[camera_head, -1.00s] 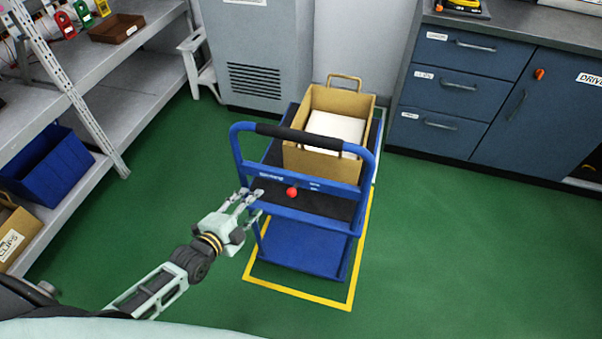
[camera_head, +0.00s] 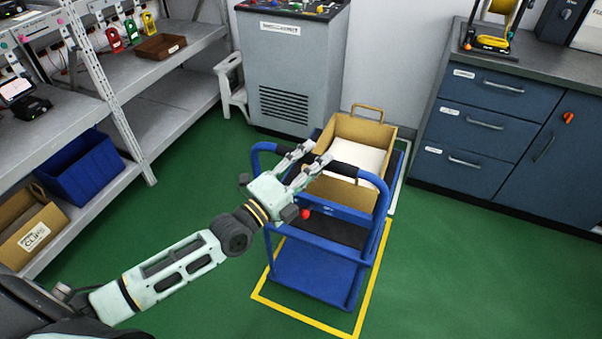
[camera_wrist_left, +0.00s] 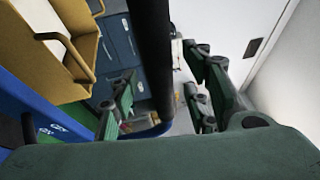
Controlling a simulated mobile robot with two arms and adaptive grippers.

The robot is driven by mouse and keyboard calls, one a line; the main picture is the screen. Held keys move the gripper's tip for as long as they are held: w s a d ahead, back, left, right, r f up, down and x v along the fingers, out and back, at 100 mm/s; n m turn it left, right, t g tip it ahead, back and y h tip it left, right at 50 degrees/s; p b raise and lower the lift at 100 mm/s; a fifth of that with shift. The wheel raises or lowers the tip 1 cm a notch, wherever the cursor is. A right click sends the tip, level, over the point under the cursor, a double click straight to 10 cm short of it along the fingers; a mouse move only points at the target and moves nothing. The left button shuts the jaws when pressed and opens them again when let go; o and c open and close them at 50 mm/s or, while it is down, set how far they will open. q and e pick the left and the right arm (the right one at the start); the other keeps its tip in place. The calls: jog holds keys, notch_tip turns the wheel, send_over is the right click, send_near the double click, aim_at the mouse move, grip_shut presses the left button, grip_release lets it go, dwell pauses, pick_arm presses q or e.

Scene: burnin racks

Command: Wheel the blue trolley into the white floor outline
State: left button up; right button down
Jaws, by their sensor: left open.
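The blue trolley (camera_head: 315,273) stands inside a yellow floor outline (camera_head: 300,318), with a tan box (camera_head: 344,132) holding white contents on its upper deck. A part of the white floor outline (camera_head: 400,180) shows beyond the trolley's far right side; the rest is hidden. My left gripper (camera_head: 309,163) is open at the trolley's push handle, over its black grip (camera_head: 358,176). In the left wrist view the black grip (camera_wrist_left: 153,60) runs between the spread fingers (camera_wrist_left: 165,85), without clear contact. My right gripper is not in view.
A grey cabinet (camera_head: 290,75) stands behind the trolley, and blue drawers (camera_head: 480,125) stand to the right. Grey shelving (camera_head: 160,110) with a blue bin (camera_head: 85,167) lines the left. Green floor is clear at the front right.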

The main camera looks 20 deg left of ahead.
pick_arm(q)
jog(key=shift+x, duration=0.9)
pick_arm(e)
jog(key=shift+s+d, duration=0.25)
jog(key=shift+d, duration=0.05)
pick_arm(q)
jog(key=shift+c, duration=0.2)
grip_shut()
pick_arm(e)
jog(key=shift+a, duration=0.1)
